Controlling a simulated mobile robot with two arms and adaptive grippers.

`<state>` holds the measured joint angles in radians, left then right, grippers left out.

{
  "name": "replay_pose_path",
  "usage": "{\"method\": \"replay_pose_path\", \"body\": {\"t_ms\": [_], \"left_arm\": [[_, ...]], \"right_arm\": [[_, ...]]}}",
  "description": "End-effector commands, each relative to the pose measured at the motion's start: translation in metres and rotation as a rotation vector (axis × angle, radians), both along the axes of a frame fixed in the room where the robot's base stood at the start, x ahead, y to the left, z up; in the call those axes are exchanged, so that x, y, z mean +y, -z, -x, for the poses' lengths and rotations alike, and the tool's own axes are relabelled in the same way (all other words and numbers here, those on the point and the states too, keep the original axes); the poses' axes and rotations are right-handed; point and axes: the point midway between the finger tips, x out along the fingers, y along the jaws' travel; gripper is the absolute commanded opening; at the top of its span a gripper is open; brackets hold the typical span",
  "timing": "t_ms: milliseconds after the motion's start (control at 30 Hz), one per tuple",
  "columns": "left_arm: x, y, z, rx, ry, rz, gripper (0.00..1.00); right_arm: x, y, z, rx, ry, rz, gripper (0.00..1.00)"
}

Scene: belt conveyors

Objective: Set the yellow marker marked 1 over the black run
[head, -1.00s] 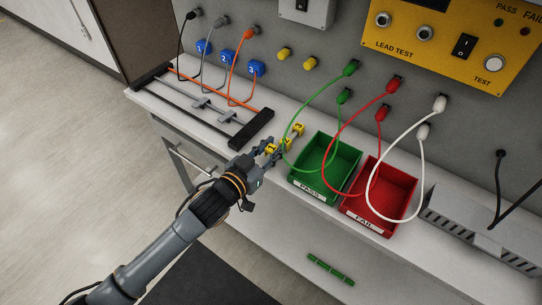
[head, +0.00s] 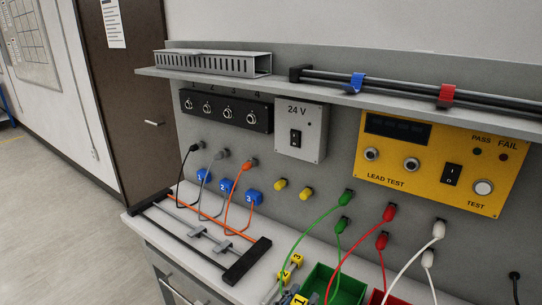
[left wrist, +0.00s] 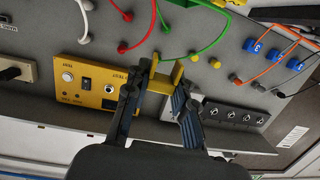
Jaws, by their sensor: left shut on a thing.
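The yellow marker marked 1 (head: 301,299) is at the bottom edge of the head view, held by my left gripper (head: 288,299), which is mostly cut off there. In the left wrist view the fingers (left wrist: 160,88) are shut on the yellow marker (left wrist: 167,76), with the wall panel behind it. Markers 2 (head: 284,275) and 3 (head: 297,259) stand beside it in the head view. The black lead (head: 182,170) hangs from its wall plug near blue tag 1 (head: 203,177) to the rack (head: 246,262) at the left. My right gripper is not in view.
Grey and orange (head: 235,180) leads also drop to the rack. Green (head: 312,232), red and white loops hang over the green bin (head: 318,284) and red bin at right. Yellow pegs (head: 279,184) and a shelf (head: 220,62) project from the wall.

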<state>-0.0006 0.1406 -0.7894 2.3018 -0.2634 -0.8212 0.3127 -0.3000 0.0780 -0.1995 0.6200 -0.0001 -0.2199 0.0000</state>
Motion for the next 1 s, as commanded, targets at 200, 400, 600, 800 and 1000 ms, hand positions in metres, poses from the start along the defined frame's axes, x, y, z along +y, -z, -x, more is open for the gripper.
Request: {"method": "replay_pose_path", "body": {"t_ms": [200, 400, 600, 800, 1000], "left_arm": [[0.091, 0.009, -0.027, 0.005, -0.228, -0.001, 0.11], [0.186, 0.02, -0.032, 0.004, -0.446, -0.003, 0.11], [0.24, 0.024, -0.026, 0.001, -0.564, -0.002, 0.11], [0.251, 0.024, -0.025, -0.002, -0.586, 0.0, 0.11], [0.226, 0.022, -0.03, -0.003, -0.533, 0.002, 0.11]], "right_arm": [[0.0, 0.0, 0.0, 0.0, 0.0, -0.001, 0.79], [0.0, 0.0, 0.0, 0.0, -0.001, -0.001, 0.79], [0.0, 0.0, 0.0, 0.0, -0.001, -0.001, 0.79], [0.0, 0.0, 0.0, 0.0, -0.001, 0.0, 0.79], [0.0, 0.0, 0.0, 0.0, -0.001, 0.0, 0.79]]}}
